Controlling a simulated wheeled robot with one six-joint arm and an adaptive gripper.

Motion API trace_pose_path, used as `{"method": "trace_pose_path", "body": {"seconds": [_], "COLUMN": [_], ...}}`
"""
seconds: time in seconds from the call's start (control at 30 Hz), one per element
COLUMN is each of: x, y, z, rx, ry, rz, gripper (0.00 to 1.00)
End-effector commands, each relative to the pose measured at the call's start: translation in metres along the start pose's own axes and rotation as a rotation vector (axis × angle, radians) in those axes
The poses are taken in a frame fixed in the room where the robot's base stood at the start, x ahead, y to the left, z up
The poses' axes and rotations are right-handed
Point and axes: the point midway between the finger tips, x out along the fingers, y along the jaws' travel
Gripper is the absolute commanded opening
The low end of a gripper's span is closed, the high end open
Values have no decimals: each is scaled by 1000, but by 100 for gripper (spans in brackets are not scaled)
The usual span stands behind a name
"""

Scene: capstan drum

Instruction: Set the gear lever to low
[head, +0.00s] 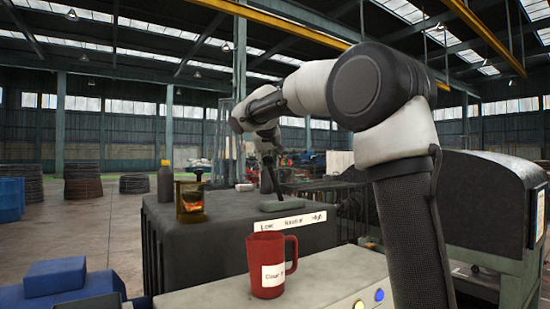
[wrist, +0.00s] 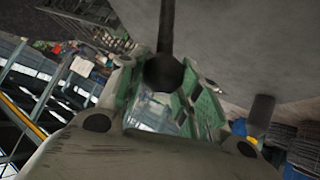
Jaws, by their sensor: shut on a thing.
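The gear lever (wrist: 165,30) is a dark rod with a round black knob (wrist: 163,73). In the wrist view the knob sits between the two green-padded fingers of my gripper (wrist: 165,88), which is shut on it. In the head view my gripper (head: 267,155) is above the grey-green lever plate (head: 283,205) on top of a dark cabinet (head: 215,235).
A red mug (head: 266,262) stands on the pale bench in front of the label. A brass lantern (head: 190,203), a dark bottle (head: 165,180) and a small white cylinder (head: 245,187) are on the cabinet left of the lever. A blue button (head: 379,295) is at lower right.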

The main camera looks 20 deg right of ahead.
Motion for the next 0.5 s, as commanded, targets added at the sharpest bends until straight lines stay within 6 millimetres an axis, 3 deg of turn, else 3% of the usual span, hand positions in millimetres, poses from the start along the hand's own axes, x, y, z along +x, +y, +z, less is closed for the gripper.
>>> {"method": "trace_pose_path", "body": {"seconds": [0.2, 0.5], "x": [-2, -2], "y": [-16, -23], "z": [7, 11], "rx": [-1, 0], "ry": [-3, -6], "rz": [-2, -4], "gripper": [0, 0]}}
